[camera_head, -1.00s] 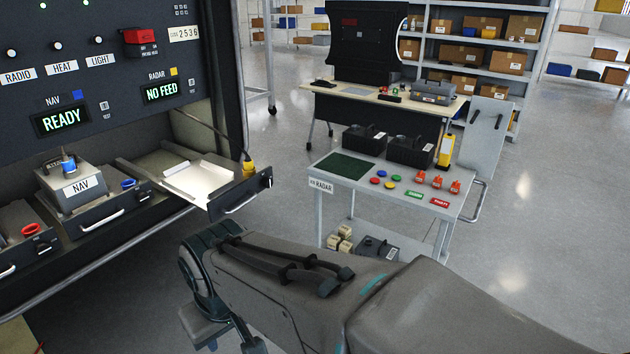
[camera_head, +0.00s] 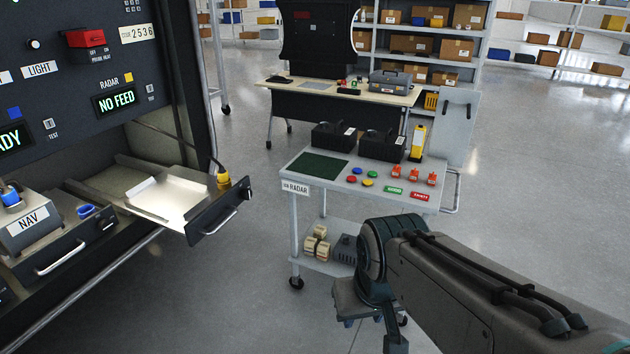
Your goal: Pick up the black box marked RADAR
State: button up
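Two black boxes with handles stand side by side on top of the grey cart (camera_head: 296,213): a left one (camera_head: 330,137) and a right one (camera_head: 377,148). Each has a small white label that is too small to read. A RADAR sign (camera_head: 295,188) is on the cart's left front corner. A dark grey box (camera_head: 345,246) sits on the cart's lower shelf, partly hidden by my arm. My arm crosses the lower right, in front of the cart.
The cart top also holds a green mat (camera_head: 319,167), coloured discs, orange pieces and a yellow item (camera_head: 417,143). At left, a rack has an empty pulled-out tray (camera_head: 205,203) under NO FEED. A desk (camera_head: 300,93) stands behind. Floor at right is clear.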

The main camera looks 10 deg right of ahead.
aim_at(373, 144)
jog(key=z, duration=0.45)
jog(key=i, duration=0.55)
jog(key=z, duration=0.7)
jog(key=i, duration=0.8)
jog(key=u, duration=0.5)
jog(key=i, duration=0.65)
jog(key=u, duration=1.5)
